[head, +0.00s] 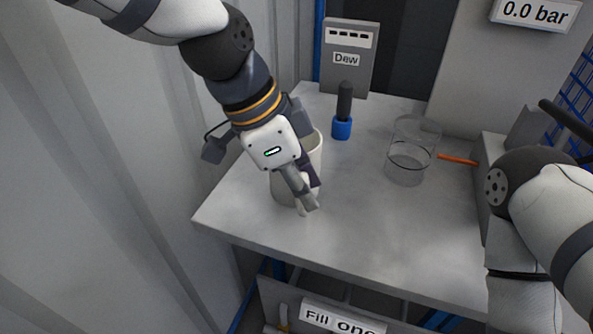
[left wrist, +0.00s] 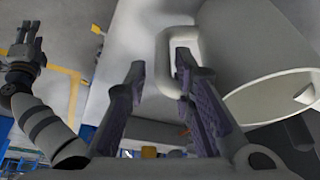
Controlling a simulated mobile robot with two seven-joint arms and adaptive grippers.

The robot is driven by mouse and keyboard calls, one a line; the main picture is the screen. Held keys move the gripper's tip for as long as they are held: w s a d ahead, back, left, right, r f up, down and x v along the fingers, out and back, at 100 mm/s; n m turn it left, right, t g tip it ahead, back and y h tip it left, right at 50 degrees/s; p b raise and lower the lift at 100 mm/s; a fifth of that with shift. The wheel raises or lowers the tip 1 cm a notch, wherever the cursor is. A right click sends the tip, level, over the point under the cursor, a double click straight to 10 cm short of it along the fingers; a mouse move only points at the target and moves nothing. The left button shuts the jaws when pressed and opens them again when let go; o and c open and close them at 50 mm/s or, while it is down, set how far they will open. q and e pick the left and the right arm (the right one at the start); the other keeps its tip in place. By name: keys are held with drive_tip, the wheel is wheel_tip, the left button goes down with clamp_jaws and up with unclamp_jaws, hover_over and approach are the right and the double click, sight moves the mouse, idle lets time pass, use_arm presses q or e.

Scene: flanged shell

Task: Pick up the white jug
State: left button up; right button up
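The white jug (head: 282,190) stands on the grey bench near its front left edge, partly hidden behind my left gripper. In the left wrist view the jug (left wrist: 235,45) fills the upper right, with its open mouth at the right and its handle towards the fingers. My left gripper (left wrist: 160,62) is open, its fingers on either side of the handle's bar with a gap visible on the left finger's side. It also shows in the head view (head: 310,196). My right gripper (left wrist: 28,32) shows at the left of the wrist view, its fingers apart and empty.
A clear glass beaker (head: 408,165) stands right of the jug. A blue and black tool (head: 342,126) stands behind it, near the "Dew" box (head: 347,75). An orange rod (head: 457,159) lies at the right. The bench's front middle (head: 390,230) is clear.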

sight(281, 192)
use_arm(q)
drive_tip(key=x, duration=0.5)
drive_tip(key=shift+w+a+f, duration=0.15)
drive_tip(key=shift+a, duration=0.05)
clamp_jaws()
